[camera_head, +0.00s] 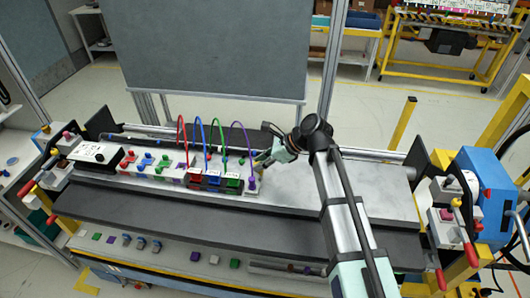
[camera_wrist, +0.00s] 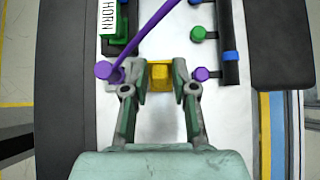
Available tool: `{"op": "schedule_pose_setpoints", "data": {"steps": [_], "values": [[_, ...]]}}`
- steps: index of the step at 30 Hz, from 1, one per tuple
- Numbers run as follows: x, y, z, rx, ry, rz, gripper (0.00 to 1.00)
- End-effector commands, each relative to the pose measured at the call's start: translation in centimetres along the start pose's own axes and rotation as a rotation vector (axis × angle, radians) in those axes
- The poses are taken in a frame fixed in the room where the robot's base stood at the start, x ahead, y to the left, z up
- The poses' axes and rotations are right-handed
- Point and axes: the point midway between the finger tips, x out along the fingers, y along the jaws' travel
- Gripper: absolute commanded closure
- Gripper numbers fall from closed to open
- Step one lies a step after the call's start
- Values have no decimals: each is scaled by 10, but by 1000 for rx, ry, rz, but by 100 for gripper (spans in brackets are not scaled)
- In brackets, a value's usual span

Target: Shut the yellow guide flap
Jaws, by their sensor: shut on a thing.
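The yellow guide flap (camera_wrist: 161,78) shows in the wrist view as a small yellow block between the two fingers of my gripper (camera_wrist: 163,70). The fingers are closed on its left and right sides. In the head view my gripper (camera_head: 262,158) is low over the module, at the right end of the row of coloured connectors. The flap is too small and too hidden by the gripper there to make out. How far the flap is tilted cannot be told from these views.
A purple cable (camera_wrist: 140,37) ends at a purple knob just left of the fingers; another purple knob (camera_wrist: 202,74) is close on the right. Red, blue and green cables (camera_head: 222,143) arch up left of my gripper. The grey panel (camera_head: 360,193) to the right is bare.

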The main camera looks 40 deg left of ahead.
Motion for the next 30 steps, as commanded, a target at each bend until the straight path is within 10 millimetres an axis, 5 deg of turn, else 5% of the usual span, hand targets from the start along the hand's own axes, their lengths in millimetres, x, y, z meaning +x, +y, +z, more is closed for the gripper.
{"op": "schedule_pose_setpoints", "data": {"steps": [30], "values": [[41, -1, 12, -1, 836, 0, 100]]}}
